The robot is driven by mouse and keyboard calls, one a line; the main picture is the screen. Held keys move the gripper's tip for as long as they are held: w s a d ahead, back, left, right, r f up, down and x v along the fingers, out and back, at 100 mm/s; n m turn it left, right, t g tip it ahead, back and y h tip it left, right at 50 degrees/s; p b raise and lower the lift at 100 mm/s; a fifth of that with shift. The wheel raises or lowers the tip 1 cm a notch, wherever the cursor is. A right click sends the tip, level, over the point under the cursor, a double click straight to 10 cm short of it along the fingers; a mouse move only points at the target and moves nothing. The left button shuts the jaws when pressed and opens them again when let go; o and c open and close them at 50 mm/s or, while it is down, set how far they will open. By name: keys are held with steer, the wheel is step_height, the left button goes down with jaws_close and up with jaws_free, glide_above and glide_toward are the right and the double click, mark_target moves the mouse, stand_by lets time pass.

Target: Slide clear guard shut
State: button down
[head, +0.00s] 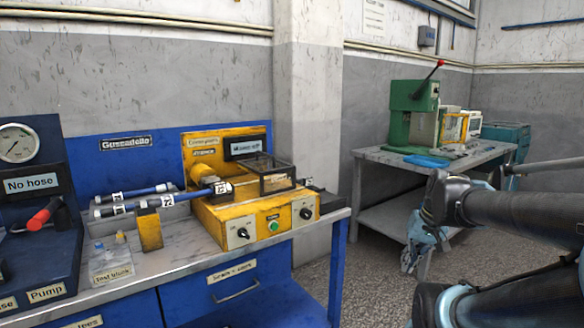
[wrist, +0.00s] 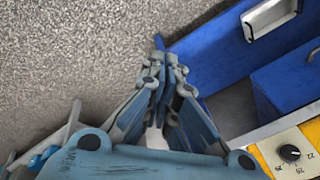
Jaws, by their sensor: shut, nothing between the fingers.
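The clear guard (head: 268,176) is a see-through box with a dark frame on top of the yellow machine (head: 222,220), right of its centre. I cannot tell how far the guard is open. My gripper (head: 411,260) hangs to the right of the bench, well apart from the guard. In the wrist view my gripper (wrist: 164,65) has its fingers together and empty, over the speckled floor beside the blue bench. The guard is outside the wrist view; a corner of the yellow panel with a black knob (wrist: 289,152) shows there.
The bench top (head: 165,255) holds hoses (head: 135,193), a yellow block (head: 149,230) and a clear box (head: 110,265). A blue panel with a gauge (head: 17,143) stands left. A grey table (head: 470,160) with a green press (head: 408,115) stands behind my arm. Floor lies between.

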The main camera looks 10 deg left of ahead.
steer(key=w+a+r+g+y, duration=0.1)
steer(key=w+a+r+y, duration=0.45)
steer(key=w+a, duration=0.45)
steer(key=w+a+r+g+y, duration=0.1)
steer(key=w+a+r+y, duration=0.45)
steer(key=w+a, duration=0.4)
steer(key=w+a+r+g+y, duration=0.1)
steer(key=w+a+r+y, duration=0.55)
steer(key=w, duration=0.55)
steer(key=shift+n+h, duration=0.3)
steer(key=shift+h, duration=0.65)
steer(key=shift+s+a, duration=0.65)
steer(key=shift+a, duration=1.65)
steer(key=shift+s+a, duration=0.6)
steer(key=shift+a, duration=1.75)
steer(key=shift+s+a, duration=0.65)
steer(key=shift+a, duration=1.65)
